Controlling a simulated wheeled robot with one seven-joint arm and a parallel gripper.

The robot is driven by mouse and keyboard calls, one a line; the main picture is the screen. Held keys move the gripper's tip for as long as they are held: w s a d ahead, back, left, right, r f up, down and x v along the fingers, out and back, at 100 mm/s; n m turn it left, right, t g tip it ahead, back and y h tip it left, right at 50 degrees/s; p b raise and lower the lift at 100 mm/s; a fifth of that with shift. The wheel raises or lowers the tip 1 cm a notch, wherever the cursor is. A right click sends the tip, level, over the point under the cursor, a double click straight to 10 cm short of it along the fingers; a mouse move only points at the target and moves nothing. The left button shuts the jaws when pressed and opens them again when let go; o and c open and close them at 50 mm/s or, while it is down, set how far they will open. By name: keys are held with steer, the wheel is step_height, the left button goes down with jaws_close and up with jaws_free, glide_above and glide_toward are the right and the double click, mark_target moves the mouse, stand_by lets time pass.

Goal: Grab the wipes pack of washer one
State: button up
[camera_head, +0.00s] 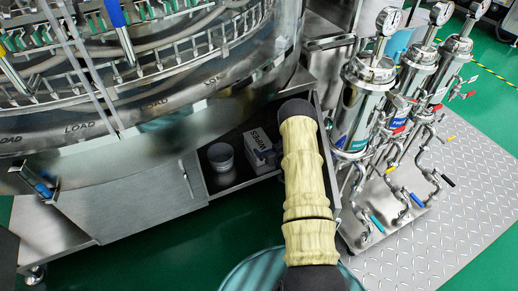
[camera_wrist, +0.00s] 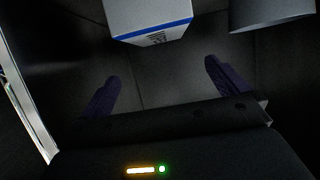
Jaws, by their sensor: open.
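The wipes pack (camera_head: 262,150) is a white box marked "WIPES" on the shelf of an open compartment under the washer, in the head view. It shows in the wrist view as a white box with a blue stripe (camera_wrist: 150,18) at the top, cut by the frame edge. My gripper (camera_wrist: 162,80) is open and empty, with its two dark fingers apart. The pack lies ahead of the fingertips, roughly between their lines, and no contact shows. In the head view my arm hides the gripper and the right part of the compartment.
A grey metal cup (camera_head: 221,157) stands left of the pack; a grey rounded thing (camera_wrist: 272,12) shows at the wrist view's top right. The compartment's metal edge (camera_wrist: 28,95) runs along the left. The washer (camera_head: 150,110) overhangs the compartment. Steel filter housings (camera_head: 362,105) stand right of my arm.

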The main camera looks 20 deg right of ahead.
mark_target(263, 150)
step_height(263, 150, down, 6)
steer(key=shift+r+b, duration=0.25)
steer(key=shift+b, duration=0.95)
steer(key=shift+b+x, duration=0.6)
steer(key=shift+x, duration=0.35)
steer(key=shift+w+f, duration=0.1)
steer(key=shift+w, duration=0.15)
steer(key=b+x, duration=0.3)
steer(key=x, duration=0.2)
